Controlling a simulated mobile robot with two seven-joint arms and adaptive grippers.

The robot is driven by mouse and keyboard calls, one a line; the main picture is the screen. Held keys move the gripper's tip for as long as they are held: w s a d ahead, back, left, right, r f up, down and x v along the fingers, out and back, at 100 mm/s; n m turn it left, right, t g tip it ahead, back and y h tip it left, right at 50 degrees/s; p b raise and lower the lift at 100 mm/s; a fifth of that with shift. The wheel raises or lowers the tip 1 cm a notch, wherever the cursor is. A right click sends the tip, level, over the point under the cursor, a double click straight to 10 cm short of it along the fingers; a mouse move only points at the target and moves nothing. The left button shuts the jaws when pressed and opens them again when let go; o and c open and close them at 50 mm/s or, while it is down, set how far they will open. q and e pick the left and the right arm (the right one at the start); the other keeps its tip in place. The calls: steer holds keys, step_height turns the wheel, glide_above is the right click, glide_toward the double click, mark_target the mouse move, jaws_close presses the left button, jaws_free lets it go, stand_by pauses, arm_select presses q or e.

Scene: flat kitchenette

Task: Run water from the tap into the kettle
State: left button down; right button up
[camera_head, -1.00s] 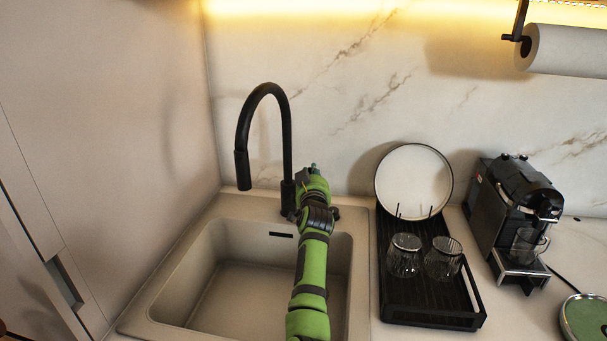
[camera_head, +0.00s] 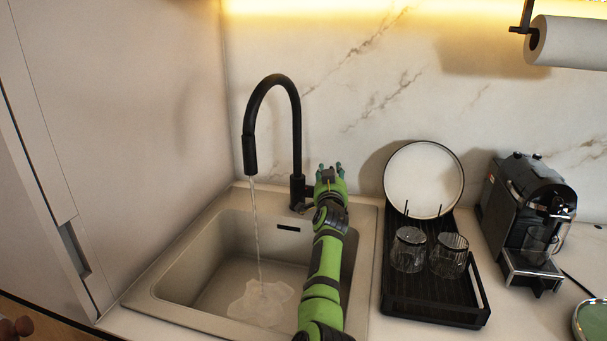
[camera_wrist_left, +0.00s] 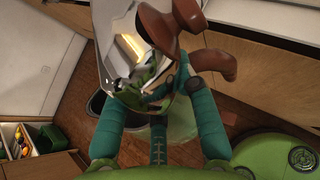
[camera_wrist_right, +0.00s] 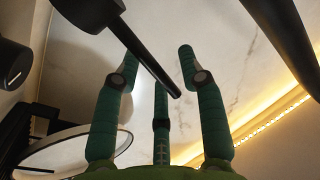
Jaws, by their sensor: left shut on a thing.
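The black tap (camera_head: 297,130) arches over the beige sink (camera_head: 190,250). A thin stream of water (camera_head: 256,225) falls from its spout and spreads on the basin floor. My right gripper (camera_head: 329,172) is beside the tap's base. In the right wrist view my right gripper (camera_wrist_right: 157,62) has its fingers apart, with a dark bar, apparently the tap's lever (camera_wrist_right: 150,58), passing between them. In the left wrist view my left gripper (camera_wrist_left: 150,92) is shut on the shiny metal kettle (camera_wrist_left: 128,45) with brown handle parts. The kettle is not under the stream.
A black drying rack (camera_head: 435,308) with a plate (camera_head: 424,180) and two glasses (camera_head: 408,250) stands right of the sink. A coffee machine (camera_head: 525,205) is further right. A tall cabinet wall (camera_head: 130,130) closes off the left side.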

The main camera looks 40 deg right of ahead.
steer(key=shift+w+a+r, duration=0.1)
steer(key=shift+w+r, duration=0.05)
steer(key=shift+r, duration=4.85)
